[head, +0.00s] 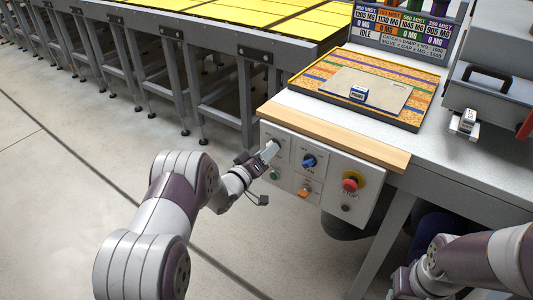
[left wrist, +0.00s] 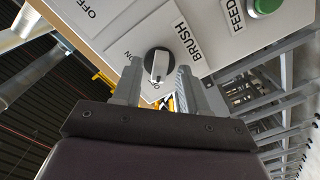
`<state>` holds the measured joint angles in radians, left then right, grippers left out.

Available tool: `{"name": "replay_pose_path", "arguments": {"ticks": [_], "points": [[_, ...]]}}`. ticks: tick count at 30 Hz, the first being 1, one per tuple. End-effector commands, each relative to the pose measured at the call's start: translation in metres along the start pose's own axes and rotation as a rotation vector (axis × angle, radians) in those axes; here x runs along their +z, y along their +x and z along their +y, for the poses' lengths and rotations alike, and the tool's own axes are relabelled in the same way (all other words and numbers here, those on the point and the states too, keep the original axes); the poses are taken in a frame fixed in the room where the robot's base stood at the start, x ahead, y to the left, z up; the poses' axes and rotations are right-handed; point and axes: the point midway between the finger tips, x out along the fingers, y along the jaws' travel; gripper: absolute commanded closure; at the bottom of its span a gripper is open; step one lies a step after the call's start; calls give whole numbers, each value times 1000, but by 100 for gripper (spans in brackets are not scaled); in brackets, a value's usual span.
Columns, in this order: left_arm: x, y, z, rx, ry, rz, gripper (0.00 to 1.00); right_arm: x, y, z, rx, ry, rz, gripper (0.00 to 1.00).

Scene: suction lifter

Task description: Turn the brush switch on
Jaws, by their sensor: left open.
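The brush switch (left wrist: 159,66) is a black round knob with a pale grip bar, on a light panel marked BRUSH in the left wrist view. OFF and ON marks are printed by it; the bar points roughly up and down in that view. My left gripper (left wrist: 158,72) is open, with one finger on each side of the knob; I cannot tell if they touch it. In the head view my left gripper (head: 270,150) is at the upper left of the control panel (head: 328,192) and largely covers the switch. My right arm is at the lower right; its gripper is out of frame.
The panel also bears a blue knob (head: 309,161), a green button (head: 274,175), an orange switch (head: 304,191) and a red stop button (head: 351,182). Above lies a wooden edge (head: 335,134) and a tray (head: 297,79). Open floor lies at left.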

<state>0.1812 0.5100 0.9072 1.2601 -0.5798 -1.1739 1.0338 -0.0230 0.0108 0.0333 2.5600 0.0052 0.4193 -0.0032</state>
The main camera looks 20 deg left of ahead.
Motion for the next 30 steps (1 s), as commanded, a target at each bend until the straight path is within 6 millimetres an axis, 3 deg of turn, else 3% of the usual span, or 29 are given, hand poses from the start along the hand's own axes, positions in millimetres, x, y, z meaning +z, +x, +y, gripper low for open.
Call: {"name": "replay_pose_path", "arguments": {"ticks": [8,10,12,13,23,30], "points": [[0,4,0,0,0,1,57,0,0,0,0,0,0,57],[0,4,0,0,0,1,74,0,0,0,0,0,0,57],[0,4,0,0,0,1,96,0,0,0,0,0,0,57],[0,3,0,0,0,1,100,0,0,0,0,0,0,57],[0,3,0,0,26,0,100,0,2,0,0,0,0,57],[1,3,-1,0,153,0,100,1,10,0,0,0,0,57]]}}
